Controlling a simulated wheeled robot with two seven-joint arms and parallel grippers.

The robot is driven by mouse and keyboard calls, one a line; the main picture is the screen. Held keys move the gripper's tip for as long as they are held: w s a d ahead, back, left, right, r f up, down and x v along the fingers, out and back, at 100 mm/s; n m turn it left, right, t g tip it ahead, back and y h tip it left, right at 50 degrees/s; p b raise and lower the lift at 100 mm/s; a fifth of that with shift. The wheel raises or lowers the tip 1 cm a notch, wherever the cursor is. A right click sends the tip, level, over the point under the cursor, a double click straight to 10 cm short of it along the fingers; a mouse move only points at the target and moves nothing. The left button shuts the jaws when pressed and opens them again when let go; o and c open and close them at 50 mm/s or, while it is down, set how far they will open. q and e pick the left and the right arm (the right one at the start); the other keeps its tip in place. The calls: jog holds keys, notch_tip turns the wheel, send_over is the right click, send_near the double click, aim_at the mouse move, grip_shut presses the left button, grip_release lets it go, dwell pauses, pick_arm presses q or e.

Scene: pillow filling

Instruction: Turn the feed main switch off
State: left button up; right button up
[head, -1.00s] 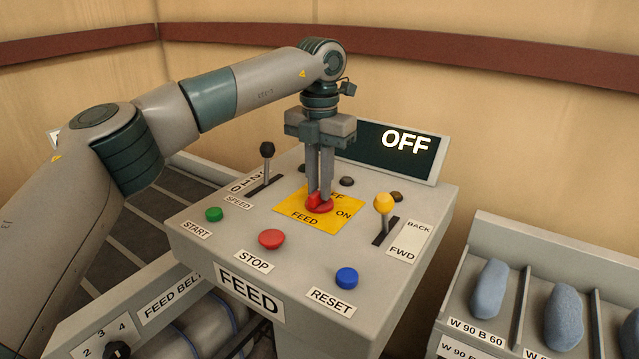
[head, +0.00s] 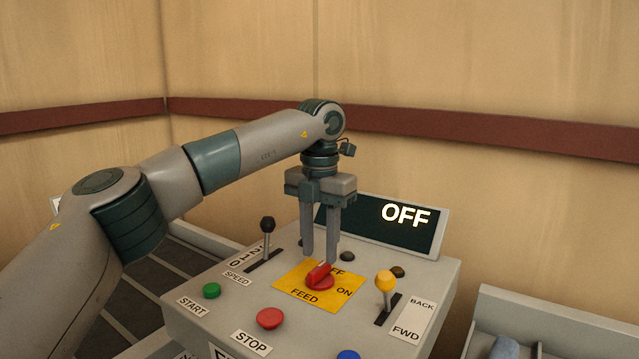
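The feed main switch is a red rotary knob (head: 320,275) on a yellow plate (head: 292,285) marked OFF, ON and FEED. Its handle points up towards the OFF lettering, part of which the knob hides. The display (head: 405,218) at the back of the panel reads OFF. My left gripper (head: 320,258) points down just above and behind the knob. Its two fingers are apart with nothing between them, and it appears clear of the knob. My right gripper is not in view.
The grey panel (head: 210,322) also carries a black-knobbed speed lever (head: 267,232), a yellow-knobbed BACK/FWD lever (head: 385,287), a green START button (head: 211,291), a red STOP button (head: 270,318) and a blue button (head: 348,355). A rack (head: 540,310) stands at the right.

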aim_at(320, 266)
pick_arm(q)
notch_tip(320, 266, up, 14)
jog(key=p, duration=0.1)
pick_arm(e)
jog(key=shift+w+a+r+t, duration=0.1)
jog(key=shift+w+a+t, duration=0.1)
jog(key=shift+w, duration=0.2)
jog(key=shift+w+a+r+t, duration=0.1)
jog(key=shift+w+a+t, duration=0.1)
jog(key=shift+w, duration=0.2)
